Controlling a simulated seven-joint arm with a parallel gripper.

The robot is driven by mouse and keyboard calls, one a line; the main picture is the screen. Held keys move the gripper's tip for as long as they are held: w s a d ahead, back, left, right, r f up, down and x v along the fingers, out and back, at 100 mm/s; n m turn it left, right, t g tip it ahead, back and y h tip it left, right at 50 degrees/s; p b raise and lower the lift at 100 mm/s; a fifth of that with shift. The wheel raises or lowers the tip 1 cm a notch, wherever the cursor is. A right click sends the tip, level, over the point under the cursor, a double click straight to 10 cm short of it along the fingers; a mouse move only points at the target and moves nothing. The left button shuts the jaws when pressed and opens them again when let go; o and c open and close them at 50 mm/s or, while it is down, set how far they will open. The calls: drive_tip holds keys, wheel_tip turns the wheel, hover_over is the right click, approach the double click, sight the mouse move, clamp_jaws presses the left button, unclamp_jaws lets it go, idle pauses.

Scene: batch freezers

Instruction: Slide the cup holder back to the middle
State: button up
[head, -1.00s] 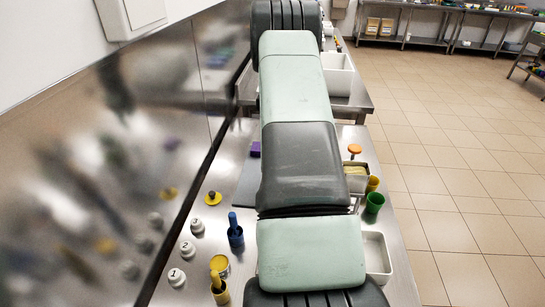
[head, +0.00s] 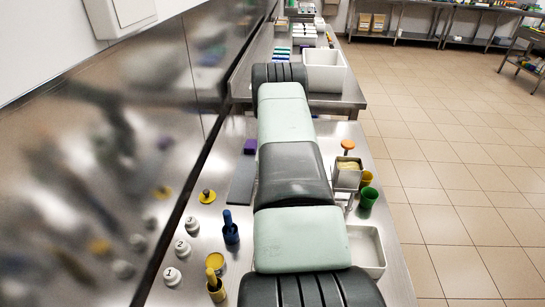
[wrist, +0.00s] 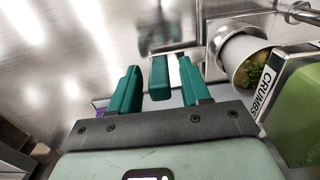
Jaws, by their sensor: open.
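In the wrist view my gripper (wrist: 161,90) has two teal fingers, wide apart with nothing clamped between them. Past the fingertips are a teal block (wrist: 159,78) and a white strip (wrist: 174,72); I cannot tell what they belong to. A steel bracket (wrist: 222,32), which looks like the cup holder, surrounds a white cup (wrist: 238,58) at upper right. The cup is tilted in the picture and has green bits inside. The bracket is apart from the fingers. In the head view my arm hides the gripper, and I cannot identify the holder with certainty.
A green container (wrist: 300,110) labelled CRUMBS is close on the wrist view's right. In the head view, a steel stand (head: 347,183), green cup (head: 368,198) and white tray (head: 367,248) are right of my arm.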

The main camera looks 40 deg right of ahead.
drive_tip(key=shift+f, duration=0.15)
drive_tip(key=shift+c, duration=0.3)
clamp_jaws()
drive_tip(key=s+d, duration=0.8)
drive_tip(key=shift+s+d, duration=0.1)
drive_tip(key=shift+d, duration=0.05)
drive_tip(key=shift+o, duration=0.3)
unclamp_jaws()
